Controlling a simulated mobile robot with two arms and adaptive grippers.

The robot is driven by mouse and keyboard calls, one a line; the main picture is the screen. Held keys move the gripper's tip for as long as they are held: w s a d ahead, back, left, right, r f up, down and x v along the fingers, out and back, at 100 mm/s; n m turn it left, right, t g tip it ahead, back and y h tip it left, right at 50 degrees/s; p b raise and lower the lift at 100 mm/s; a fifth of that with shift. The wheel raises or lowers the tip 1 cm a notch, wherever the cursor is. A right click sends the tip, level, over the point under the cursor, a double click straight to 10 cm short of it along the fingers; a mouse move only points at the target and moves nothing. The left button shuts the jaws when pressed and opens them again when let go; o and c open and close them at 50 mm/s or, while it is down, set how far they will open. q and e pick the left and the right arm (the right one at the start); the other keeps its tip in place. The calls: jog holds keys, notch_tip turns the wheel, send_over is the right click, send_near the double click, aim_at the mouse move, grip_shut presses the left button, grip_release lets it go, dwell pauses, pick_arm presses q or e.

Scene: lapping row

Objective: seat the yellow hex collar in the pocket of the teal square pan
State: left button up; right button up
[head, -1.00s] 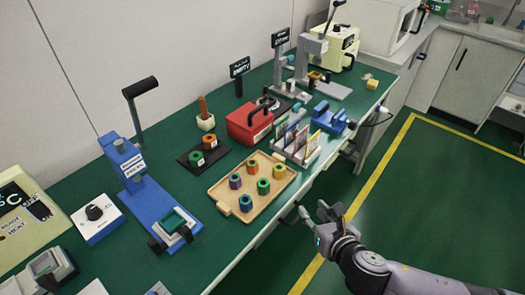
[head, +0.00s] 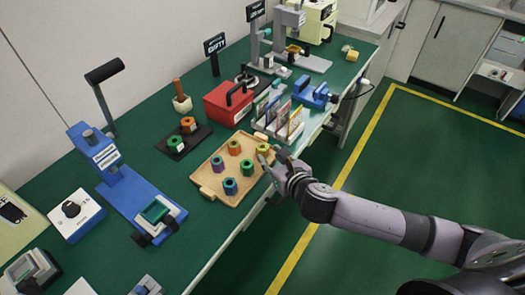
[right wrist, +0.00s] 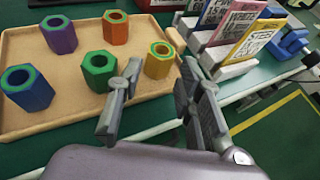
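The yellow hex collar (head: 263,149) stands upright at the right end of the wooden tray (head: 207,189). It also shows in the right wrist view (right wrist: 159,61), just beyond the fingertips. My right gripper (head: 271,161) is open and empty at the tray's edge. In the right wrist view its fingers (right wrist: 161,78) are spread, with the collar seen in the gap between them; I cannot tell that they touch it. A teal square pan (head: 155,212) sits on the base of the blue press at the left. My left gripper is not in view.
Purple, orange, blue and green hex collars share the tray; the green one (right wrist: 99,70) is close to the left finger. A card rack (head: 282,131) stands just beyond the tray. The blue press (head: 103,150) has a raised lever. A red toolbox (head: 228,103) stands behind.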

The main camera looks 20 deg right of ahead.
aim_at(265, 152)
jog(key=x, duration=0.5)
jog(key=shift+w+f, duration=0.1)
jog(key=shift+w, duration=0.3)
grip_shut()
